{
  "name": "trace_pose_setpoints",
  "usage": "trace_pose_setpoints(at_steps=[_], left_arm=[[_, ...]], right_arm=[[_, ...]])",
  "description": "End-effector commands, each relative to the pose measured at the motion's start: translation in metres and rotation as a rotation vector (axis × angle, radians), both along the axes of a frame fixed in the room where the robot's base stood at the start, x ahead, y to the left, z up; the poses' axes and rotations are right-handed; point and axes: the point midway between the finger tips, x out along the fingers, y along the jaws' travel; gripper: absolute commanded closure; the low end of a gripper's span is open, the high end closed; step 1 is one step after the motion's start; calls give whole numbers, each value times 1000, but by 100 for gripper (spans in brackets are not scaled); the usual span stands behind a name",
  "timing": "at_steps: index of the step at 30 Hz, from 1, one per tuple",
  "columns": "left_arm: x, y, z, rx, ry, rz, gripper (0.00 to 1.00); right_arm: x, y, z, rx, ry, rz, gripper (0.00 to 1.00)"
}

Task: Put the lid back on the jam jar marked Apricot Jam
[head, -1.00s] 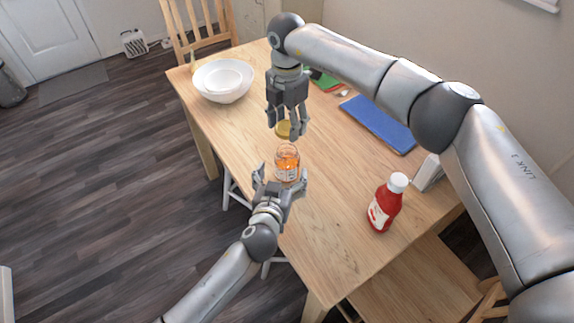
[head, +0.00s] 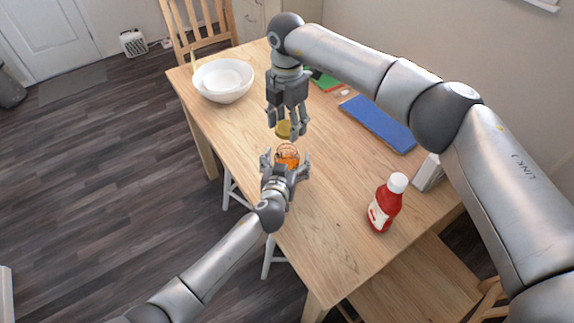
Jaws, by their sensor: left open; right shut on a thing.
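The jam jar (head: 288,153) stands upright and lidless on the wooden table, with orange contents; its label cannot be read here. My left gripper (head: 286,160) is open, its fingers on either side of the jar, hiding the jar's lower part. I cannot tell whether the fingers touch the glass. My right gripper (head: 289,131) points down, just behind the jar in the picture, and is shut on the yellow lid (head: 284,129). The lid shows below the fingertips, apart from the jar.
White bowls (head: 222,80) stand at the table's far left corner. A blue book-like item (head: 378,124) lies at the right, with a green item (head: 325,80) behind. A red ketchup bottle (head: 385,203) stands near the right edge. The table (head: 325,215) between jar and bottle is bare.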

Motion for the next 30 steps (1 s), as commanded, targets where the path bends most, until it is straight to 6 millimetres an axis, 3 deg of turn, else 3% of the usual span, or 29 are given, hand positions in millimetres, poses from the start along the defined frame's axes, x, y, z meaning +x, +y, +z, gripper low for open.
trace_pose_setpoints(at_steps=[5,20,25,30], left_arm=[[0,0,0,0,-1,0,16],[0,0,0,0,-1,0,80],[0,0,0,0,0,0,82],[0,0,0,0,-1,0,82]], right_arm=[[0,0,0,0,0,0,54],[0,0,0,0,0,0,54],[0,0,-5,-1,1,0,54],[-1,-1,-29,-2,2,0,54]])
